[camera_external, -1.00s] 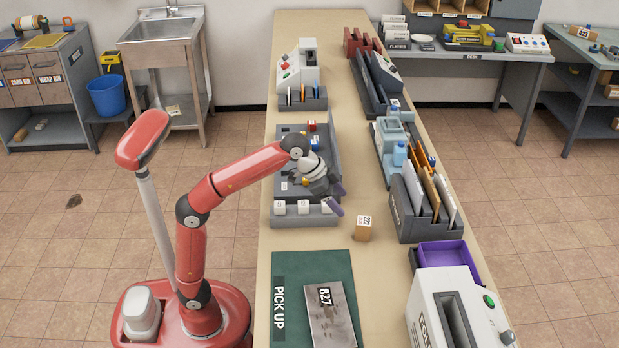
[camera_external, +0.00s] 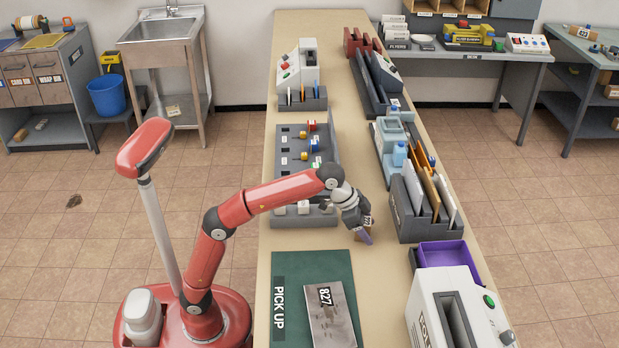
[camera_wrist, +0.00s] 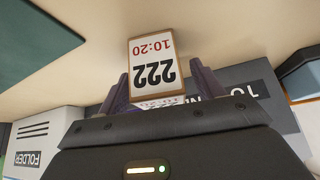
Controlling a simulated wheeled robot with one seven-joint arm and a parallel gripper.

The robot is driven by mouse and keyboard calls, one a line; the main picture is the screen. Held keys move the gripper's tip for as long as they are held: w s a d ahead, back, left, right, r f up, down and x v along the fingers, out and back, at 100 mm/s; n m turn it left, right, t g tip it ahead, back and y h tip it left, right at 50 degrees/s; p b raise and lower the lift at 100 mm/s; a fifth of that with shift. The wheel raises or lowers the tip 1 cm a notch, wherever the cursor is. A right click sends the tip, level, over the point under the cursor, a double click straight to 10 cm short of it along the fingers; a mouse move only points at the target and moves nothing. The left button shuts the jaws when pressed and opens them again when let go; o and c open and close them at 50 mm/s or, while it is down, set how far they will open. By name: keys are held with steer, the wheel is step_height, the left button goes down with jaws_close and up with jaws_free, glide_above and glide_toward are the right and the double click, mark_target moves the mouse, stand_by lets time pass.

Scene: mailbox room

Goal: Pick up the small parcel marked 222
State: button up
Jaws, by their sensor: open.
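The small parcel marked 222 (camera_wrist: 156,62) is a brown box with a white label that also reads 10:20. In the wrist view it shows upside down between the two dark fingers of my gripper (camera_wrist: 159,78). The fingers are spread, one on each side of it, with the label facing my wrist camera. I cannot tell whether either finger touches it. In the external view my gripper (camera_external: 364,235) points down at the counter and mostly hides the parcel.
A green PICK UP mat (camera_external: 292,265) with a grey 827 parcel (camera_external: 331,318) lies in front. A grey rack (camera_external: 301,219) stands left of my gripper, a grey envelope holder (camera_external: 413,225) and a purple tray (camera_external: 446,254) to its right.

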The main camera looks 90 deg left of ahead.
steer(key=shift+r, duration=0.1)
steer(key=shift+c, duration=0.4)
steer(key=c, duration=1)
steer(key=shift+c, duration=0.2)
